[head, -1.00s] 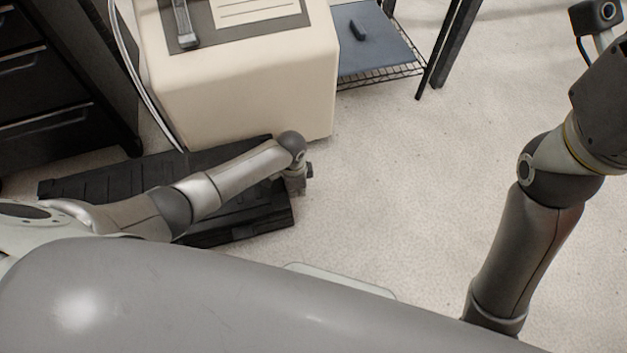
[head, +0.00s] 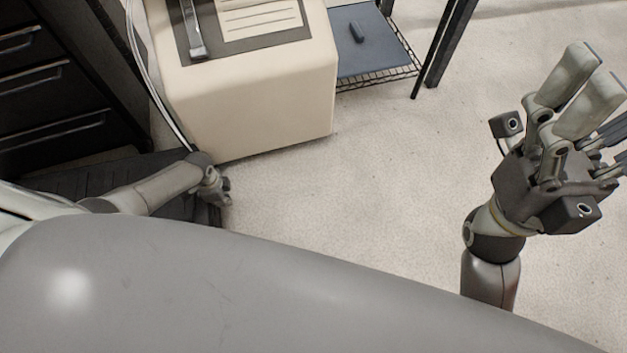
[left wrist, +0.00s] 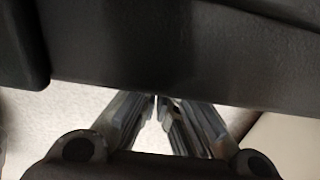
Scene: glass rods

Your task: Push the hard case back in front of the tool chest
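The hard case (head: 182,208) is a black ribbed case lying on the floor at the lower left in the head view. My left arm and body hide much of it. The tool chest (head: 45,78) is black with drawers, at the upper left, close beyond the case. My left gripper (head: 222,190) is at the case's right end. In the left wrist view its fingertips (left wrist: 157,98) are together with nothing between them, at the edge of a dark surface that looks like the case (left wrist: 180,50). My right gripper (head: 604,140) is raised at the right, away from the case; its fingertips are partly cut off.
A cream cabinet (head: 265,105) stands right of the tool chest, close behind the case, with a cable along its left side. A rack with a blue shelf (head: 370,50) is further right. The floor (head: 370,190) in the middle is clear.

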